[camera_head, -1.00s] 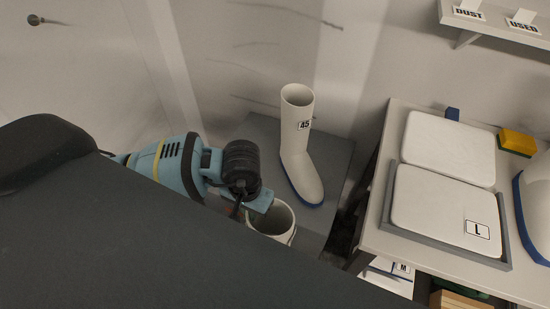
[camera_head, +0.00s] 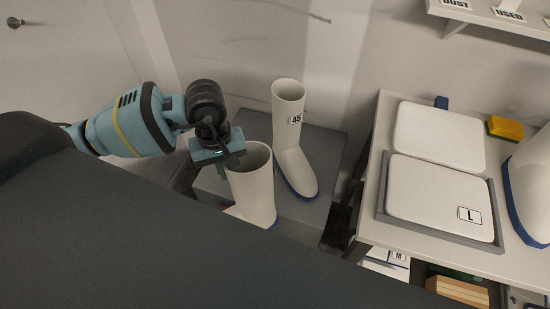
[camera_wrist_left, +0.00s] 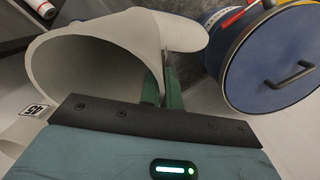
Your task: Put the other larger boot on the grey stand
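A white boot (camera_head: 252,187) with a blue sole hangs or stands in front of the other white boot (camera_head: 288,130), which is labelled 45 and upright on the grey stand (camera_head: 303,211). My left gripper (camera_head: 226,165) is at the left rim of the front boot. In the left wrist view its green fingers (camera_wrist_left: 162,88) close on the wall of this boot's open shaft (camera_wrist_left: 85,65). I cannot tell whether its sole touches the stand. Its lower front is partly hidden by a dark part of mine. My right gripper is not in view.
A table (camera_head: 372,215) at the right holds white pads, a grey tray (camera_head: 440,229) and a yellow block (camera_head: 504,128). A shelf (camera_head: 480,17) is on the wall. The left wrist view shows a blue round lid (camera_wrist_left: 270,60) with a handle.

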